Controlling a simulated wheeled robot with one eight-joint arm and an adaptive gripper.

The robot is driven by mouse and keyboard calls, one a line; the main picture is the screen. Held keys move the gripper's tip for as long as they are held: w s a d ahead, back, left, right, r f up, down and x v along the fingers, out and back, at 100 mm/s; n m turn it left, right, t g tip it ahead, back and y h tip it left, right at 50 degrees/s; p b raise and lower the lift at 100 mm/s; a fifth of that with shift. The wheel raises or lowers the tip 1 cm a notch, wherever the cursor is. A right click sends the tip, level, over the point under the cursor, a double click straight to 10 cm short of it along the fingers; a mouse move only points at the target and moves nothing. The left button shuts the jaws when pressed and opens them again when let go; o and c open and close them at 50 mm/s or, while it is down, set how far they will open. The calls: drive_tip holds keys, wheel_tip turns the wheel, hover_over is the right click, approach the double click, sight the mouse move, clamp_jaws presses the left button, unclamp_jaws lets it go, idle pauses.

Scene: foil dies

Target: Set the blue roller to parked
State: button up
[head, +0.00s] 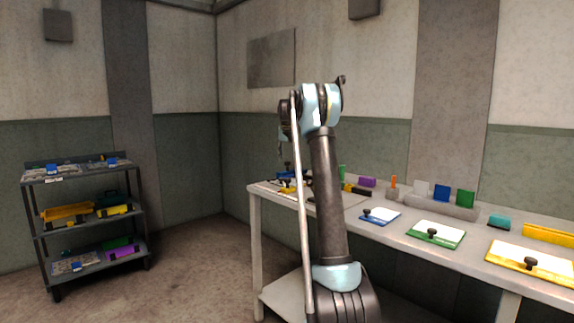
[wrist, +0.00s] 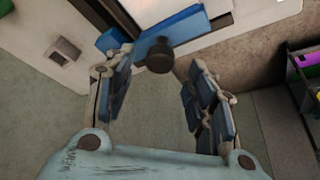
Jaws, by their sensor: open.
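In the wrist view a blue bar (wrist: 190,33) with a round dark knob (wrist: 159,56) lies at the edge of a pale panel; I take it to be the blue roller. My gripper (wrist: 160,65) is open, with the knob between and just beyond its fingertips. I cannot tell whether a finger touches it. A blue block (wrist: 113,40) shows beside the left fingertip. In the head view a small blue piece with a dark knob (head: 285,174) sits at the bench's far left end, below my bent arm. My arm partly hides that area, and the gripper is hard to make out there.
The bench (head: 415,242) carries a blue-framed plate (head: 386,218), a green-framed plate (head: 447,237) and a yellow-framed plate (head: 508,256), each with a black knob. A grey rack (head: 440,206) holds upright coloured plates. A loaded shelf cart (head: 42,232) stands left, with open floor between.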

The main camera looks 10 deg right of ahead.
sight(287, 162)
drive_tip(key=shift+x, duration=2.1)
clamp_jaws()
